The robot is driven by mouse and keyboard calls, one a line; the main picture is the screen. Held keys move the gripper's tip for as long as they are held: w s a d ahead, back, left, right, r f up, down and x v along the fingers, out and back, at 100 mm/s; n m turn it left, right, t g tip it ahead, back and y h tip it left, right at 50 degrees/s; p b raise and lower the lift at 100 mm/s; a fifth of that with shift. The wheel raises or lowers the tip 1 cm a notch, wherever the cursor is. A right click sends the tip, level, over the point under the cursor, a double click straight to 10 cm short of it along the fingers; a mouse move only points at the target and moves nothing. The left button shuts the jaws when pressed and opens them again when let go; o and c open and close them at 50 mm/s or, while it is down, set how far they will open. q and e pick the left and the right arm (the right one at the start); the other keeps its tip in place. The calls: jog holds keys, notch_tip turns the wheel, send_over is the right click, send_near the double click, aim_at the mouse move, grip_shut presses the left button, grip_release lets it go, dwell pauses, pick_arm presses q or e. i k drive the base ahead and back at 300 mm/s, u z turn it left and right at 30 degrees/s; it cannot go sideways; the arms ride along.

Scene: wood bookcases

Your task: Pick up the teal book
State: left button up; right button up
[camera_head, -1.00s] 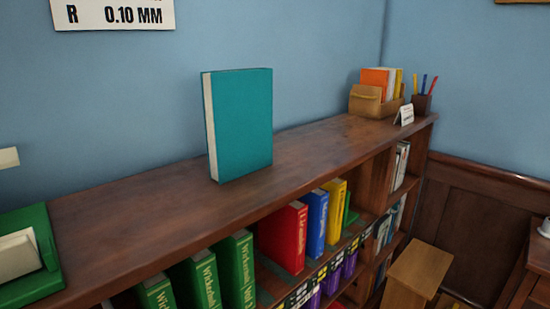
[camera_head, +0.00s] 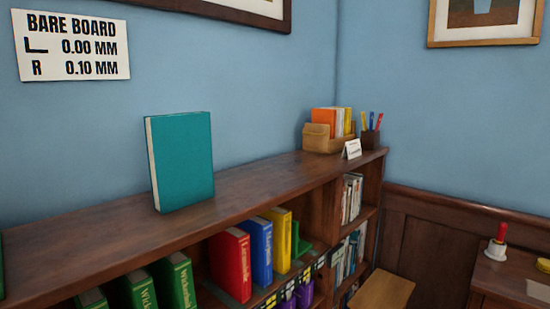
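The teal book (camera_head: 182,162) stands upright on top of the wood bookcase (camera_head: 262,180), left of the middle of the view. Its front cover faces me and its pale page edge shows on the left side. Nothing touches it, and there is bare wood on both sides of it. Neither of my grippers is in view.
A box of cards (camera_head: 325,137), a small white sign (camera_head: 352,149) and a pen cup (camera_head: 371,139) stand at the bookcase top's far right end. Red (camera_head: 231,264), blue, yellow and green books fill the shelf below. A side table (camera_head: 510,275) with a red-handled bell (camera_head: 497,243) is at right.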

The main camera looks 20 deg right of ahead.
aim_at(179, 147)
jog(key=z, duration=1.65)
jog(key=i, duration=2.05)
jog(key=u, duration=3.3)
